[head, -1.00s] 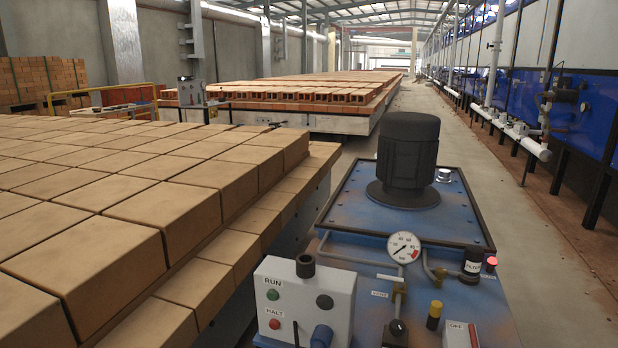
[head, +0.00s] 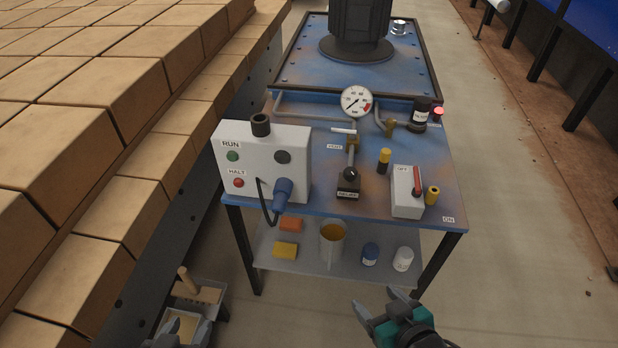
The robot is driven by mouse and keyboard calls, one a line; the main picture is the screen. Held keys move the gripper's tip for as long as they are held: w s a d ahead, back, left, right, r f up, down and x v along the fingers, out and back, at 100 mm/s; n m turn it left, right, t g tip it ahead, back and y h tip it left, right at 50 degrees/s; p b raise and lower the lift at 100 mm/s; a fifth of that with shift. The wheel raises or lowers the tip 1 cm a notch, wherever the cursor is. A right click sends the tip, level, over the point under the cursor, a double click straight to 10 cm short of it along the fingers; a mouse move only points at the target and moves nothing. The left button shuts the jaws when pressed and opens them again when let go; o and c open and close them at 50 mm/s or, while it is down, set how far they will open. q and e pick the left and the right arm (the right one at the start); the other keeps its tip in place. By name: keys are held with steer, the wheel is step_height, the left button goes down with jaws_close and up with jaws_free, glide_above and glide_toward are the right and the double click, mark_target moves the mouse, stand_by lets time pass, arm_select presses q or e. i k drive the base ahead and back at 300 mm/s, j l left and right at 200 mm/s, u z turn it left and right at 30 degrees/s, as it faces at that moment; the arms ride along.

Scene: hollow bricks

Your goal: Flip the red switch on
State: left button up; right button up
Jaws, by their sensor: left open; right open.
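The red switch (head: 417,181) is a red lever on the front of a small white box (head: 404,197) at the right front of the blue machine table. An "OFF" label sits at the top of the box, and an "ON" label (head: 448,219) is on the table edge to the lower right. My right gripper (head: 378,300) is open and empty, low in front of the table and below the switch box, apart from it. My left gripper (head: 180,328) is open at the bottom left, partly cut off by the frame edge, far from the switch.
A white control box (head: 262,160) with RUN and HALT buttons stands left on the table (head: 325,203). A gauge (head: 356,101), a relief valve (head: 348,190) and yellow-capped parts are near the switch. The lower shelf (head: 330,274) holds cans. Bricks (head: 70,150) line the left.

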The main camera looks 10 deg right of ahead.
mark_target(416, 192)
steer(key=z, duration=1.65)
steer(key=i+l, duration=0.35)
steer(key=l, duration=0.15)
